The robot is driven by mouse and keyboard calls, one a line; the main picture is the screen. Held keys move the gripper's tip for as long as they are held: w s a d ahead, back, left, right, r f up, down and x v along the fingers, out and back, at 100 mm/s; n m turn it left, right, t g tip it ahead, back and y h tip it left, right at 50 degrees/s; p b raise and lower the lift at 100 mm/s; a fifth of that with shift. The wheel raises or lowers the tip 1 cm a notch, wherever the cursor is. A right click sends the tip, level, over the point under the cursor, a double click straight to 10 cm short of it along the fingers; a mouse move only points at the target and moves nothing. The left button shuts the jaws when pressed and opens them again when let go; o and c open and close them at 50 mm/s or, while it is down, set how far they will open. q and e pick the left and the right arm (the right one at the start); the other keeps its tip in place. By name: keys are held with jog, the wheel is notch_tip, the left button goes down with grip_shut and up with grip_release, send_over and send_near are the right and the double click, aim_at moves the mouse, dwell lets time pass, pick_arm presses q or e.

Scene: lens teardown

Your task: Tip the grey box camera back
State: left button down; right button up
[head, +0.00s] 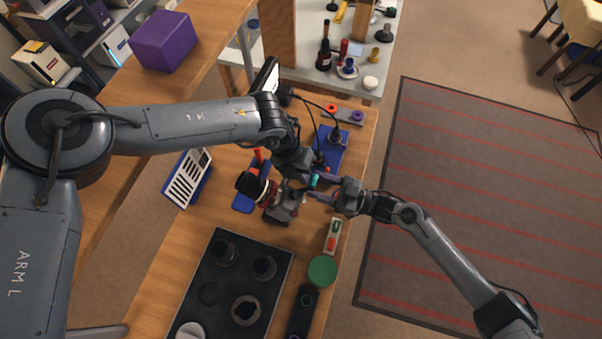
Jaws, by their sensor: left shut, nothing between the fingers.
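The grey box camera (282,211) is on the wooden table near the middle of the head view. The grippers partly cover the camera's upper right side. My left gripper (318,180) is shut with nothing between its fingers, just above and right of the camera. My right gripper (318,196) reaches in from the right, with its fingertips close to the camera's right side. I cannot tell whether it touches the camera or how far its fingers are apart.
A dark tray (210,264) with several round black parts lies in front. A green disc (322,270) and a black device (302,312) lie at the right table edge. A blue mat (331,155) lies behind the grippers.

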jog(key=shift+o, duration=1.2)
jog(key=shift+w+f, duration=0.1)
jog(key=shift+w, duration=0.1)
pick_arm(q)
jog(key=shift+d+r, duration=0.2)
jog(key=shift+d, duration=0.15)
pick_arm(e)
jog(key=shift+a, duration=0.1)
jog(key=shift+s, duration=0.1)
